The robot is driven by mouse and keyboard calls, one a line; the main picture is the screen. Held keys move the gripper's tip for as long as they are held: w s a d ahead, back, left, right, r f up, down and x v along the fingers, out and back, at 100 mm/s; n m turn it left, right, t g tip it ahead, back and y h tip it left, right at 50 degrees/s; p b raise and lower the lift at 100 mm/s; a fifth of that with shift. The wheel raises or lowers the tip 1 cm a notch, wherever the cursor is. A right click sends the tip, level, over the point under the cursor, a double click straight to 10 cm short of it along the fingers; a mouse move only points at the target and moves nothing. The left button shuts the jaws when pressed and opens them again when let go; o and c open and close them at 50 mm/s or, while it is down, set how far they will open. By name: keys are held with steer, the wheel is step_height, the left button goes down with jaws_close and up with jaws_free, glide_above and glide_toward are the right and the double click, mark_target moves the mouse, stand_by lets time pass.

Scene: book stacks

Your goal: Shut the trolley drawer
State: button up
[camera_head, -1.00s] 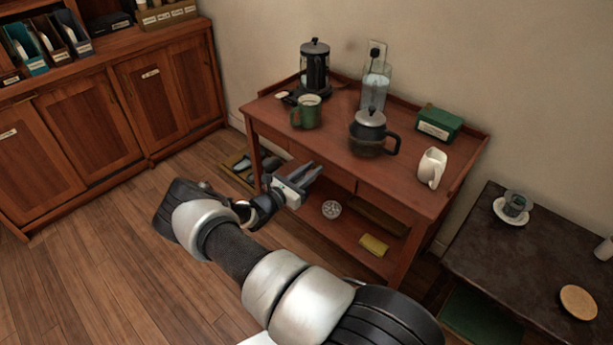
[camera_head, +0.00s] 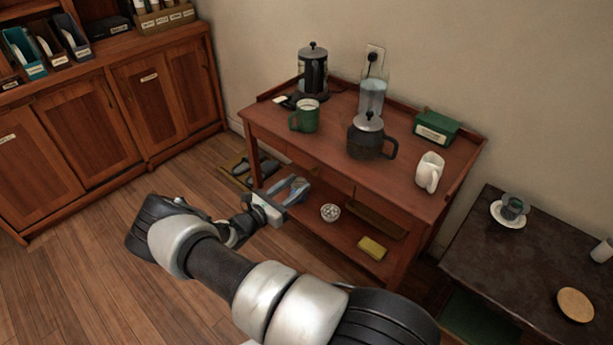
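The trolley (camera_head: 395,172) is a red-brown wooden table with a raised back rim and a lower shelf. Its front apron (camera_head: 317,167) faces me below the top. No drawer clearly sticks out, and I cannot tell whether one is slightly ajar. My gripper (camera_head: 290,191) is in front of the trolley's left part, below the apron and near the lower shelf in the picture. A blue and reddish patch shows at its fingers. I cannot tell whether that is held or lies behind them, nor how far the fingers are apart.
On the trolley top stand a coffee press (camera_head: 313,75), a green mug (camera_head: 305,116), a glass jug (camera_head: 372,95), a dark pot (camera_head: 367,140), a white jug (camera_head: 429,172) and a green box (camera_head: 437,128). A dark table (camera_head: 530,250) stands at right, cabinets (camera_head: 85,140) at left.

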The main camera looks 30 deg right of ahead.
steer(key=v, duration=1)
steer(key=shift+p, duration=0.35)
steer(key=s+a+r+m+g+y, duration=0.1)
steer(key=s+r+m+g+y, duration=0.5)
steer(key=r, duration=0.5)
steer(key=s+r+m+g+y, duration=0.2)
steer(key=s+r+m+y, duration=0.25)
steer(key=r+m, duration=0.6)
steer(key=s+a+r+m+t+y, duration=0.3)
steer(key=s+a+r+t, duration=0.1)
steer(key=s+r, duration=0.45)
steer(key=s+a+r+m+t+y, duration=0.3)
steer(key=s+a+r+y, duration=0.1)
steer(key=s+r, duration=0.45)
step_height(320, 180, up, 21)
steer(key=p, duration=2)
steer(key=shift+d+p, duration=0.3)
